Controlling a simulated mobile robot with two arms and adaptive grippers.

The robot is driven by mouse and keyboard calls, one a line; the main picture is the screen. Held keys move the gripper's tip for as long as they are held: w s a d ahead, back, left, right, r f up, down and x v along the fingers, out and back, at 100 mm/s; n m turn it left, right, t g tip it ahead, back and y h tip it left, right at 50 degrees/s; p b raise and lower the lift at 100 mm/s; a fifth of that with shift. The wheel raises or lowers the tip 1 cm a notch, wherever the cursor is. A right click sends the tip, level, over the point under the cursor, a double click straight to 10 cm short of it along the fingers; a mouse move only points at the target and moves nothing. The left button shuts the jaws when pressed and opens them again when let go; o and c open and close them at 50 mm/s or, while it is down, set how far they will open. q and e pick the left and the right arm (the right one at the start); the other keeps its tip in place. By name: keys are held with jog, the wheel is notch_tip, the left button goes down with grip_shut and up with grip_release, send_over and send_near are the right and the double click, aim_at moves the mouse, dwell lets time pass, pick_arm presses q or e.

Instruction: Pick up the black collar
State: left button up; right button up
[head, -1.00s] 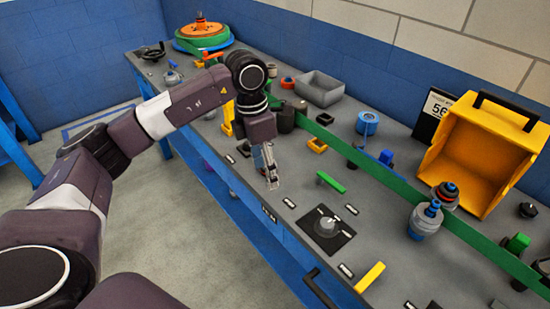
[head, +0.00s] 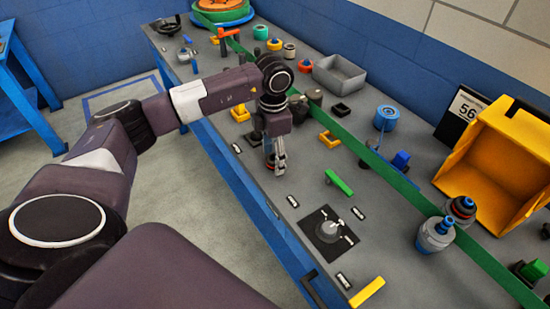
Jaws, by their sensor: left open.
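My left gripper (head: 275,164) points down over the near side of the grey bench top (head: 400,265). It is open and looks empty between its fingers. A small black ring-like part (head: 340,109) lies on the bench, right of and behind the gripper, apart from it; it may be the black collar, but I cannot tell for sure. A dark round part (head: 315,96) beside my left wrist is partly hidden. My right gripper is not in view.
A yellow U-shaped part (head: 329,139) and a green bar (head: 339,182) lie right of the gripper. A black plate with a grey knob (head: 328,231) lies in front. A green strip (head: 395,180) runs along the bench. A grey tray (head: 339,76) and a yellow bin (head: 498,155) stand behind.

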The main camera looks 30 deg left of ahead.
pick_arm(q)
jog(key=shift+f, duration=0.1)
jog(key=c, duration=1.3)
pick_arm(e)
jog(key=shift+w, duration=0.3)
pick_arm(q)
jog(key=shift+r, duration=0.45)
jog(key=shift+r+b, duration=0.4)
jog(key=shift+r, duration=9.2)
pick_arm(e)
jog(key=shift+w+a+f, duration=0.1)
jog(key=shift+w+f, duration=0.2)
